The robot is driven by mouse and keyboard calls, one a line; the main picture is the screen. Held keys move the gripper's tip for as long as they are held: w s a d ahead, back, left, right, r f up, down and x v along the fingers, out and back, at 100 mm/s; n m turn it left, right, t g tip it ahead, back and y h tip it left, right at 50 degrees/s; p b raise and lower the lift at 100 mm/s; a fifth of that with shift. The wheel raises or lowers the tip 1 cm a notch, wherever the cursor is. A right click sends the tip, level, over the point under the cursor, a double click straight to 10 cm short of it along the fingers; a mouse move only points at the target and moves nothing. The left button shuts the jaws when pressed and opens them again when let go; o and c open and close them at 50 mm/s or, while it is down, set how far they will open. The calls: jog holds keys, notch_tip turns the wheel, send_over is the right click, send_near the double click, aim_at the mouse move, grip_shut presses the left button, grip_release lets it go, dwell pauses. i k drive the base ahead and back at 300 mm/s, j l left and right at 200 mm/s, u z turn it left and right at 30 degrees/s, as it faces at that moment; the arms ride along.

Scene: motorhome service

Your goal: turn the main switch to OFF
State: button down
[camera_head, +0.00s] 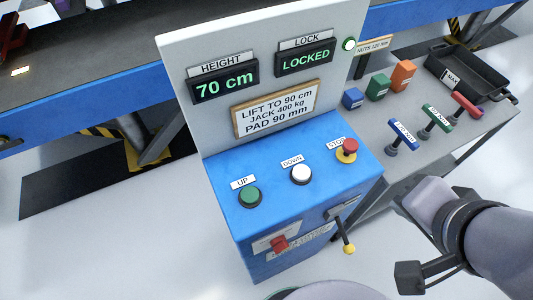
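The main switch appears to be the red rotary knob (279,243) low on the front face of the blue control console (265,180). A white label sits around it, and its lettering is too small to read, so I cannot tell its position. My arm (490,240) enters from the lower right and stays well apart from the red knob. I cannot make out any gripper fingers in this view.
A lever with a yellow knob (348,249) sticks out right of the red knob. The console top holds a green UP button (250,196), a white DOWN button (300,174) and a red STOP button (348,147). The display (224,81) reads 70 cm; another (304,60) reads LOCKED.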

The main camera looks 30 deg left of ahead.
aim_at(279, 244)
jog(key=u, duration=1.6)
jog(key=k+l+u, duration=0.1)
jog(key=k, duration=0.3)
jog(key=k+j, duration=0.1)
jog(key=j, duration=0.65)
jog(key=j+z, duration=0.15)
jog(key=j, duration=0.6)
jog(key=k, duration=0.05)
